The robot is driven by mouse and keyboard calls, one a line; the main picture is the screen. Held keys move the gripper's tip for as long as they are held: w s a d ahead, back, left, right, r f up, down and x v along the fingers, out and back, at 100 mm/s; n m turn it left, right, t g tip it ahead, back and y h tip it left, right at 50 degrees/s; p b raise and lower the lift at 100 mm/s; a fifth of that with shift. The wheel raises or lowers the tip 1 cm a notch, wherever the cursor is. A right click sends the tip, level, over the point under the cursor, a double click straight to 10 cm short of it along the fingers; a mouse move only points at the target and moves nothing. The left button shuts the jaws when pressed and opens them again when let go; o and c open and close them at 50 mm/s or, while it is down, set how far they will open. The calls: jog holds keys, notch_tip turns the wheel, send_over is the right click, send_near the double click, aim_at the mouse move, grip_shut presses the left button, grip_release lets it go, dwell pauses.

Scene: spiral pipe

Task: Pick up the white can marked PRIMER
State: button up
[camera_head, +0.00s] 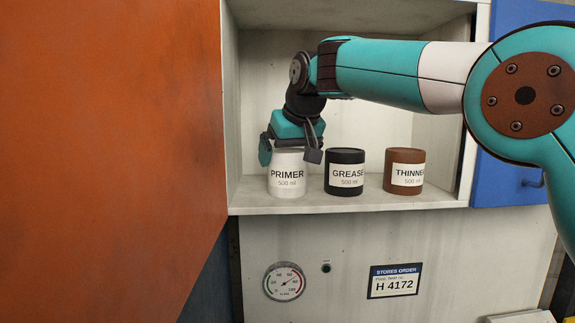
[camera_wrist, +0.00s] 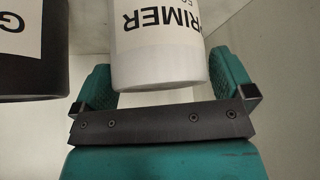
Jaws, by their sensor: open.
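The white can marked PRIMER (camera_head: 287,176) stands upright on the cupboard shelf, leftmost of three cans. My gripper (camera_head: 290,156) is at the top of this can, with one finger on its left and the other on its right. In the wrist view, the white can (camera_wrist: 160,62) appears upside down between the two teal fingers of my open gripper (camera_wrist: 165,88). Gaps show between the can and the finger pads. The can's top is partly hidden by my gripper in the head view.
A black GREASE can (camera_head: 345,160) stands close to the right of the white can; it also shows in the wrist view (camera_wrist: 33,75). A brown THINNER can (camera_head: 404,159) stands further right. An orange panel (camera_head: 110,150) borders the cupboard's left side. The shelf (camera_head: 350,200) has a narrow free front strip.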

jog(key=shift+w+f, duration=0.15)
jog(key=shift+f, duration=0.1)
jog(key=c, duration=1)
jog(key=shift+r, duration=0.1)
jog(key=shift+c, duration=0.2)
jog(key=shift+r+b, duration=0.1)
jog(key=shift+b, duration=0.25)
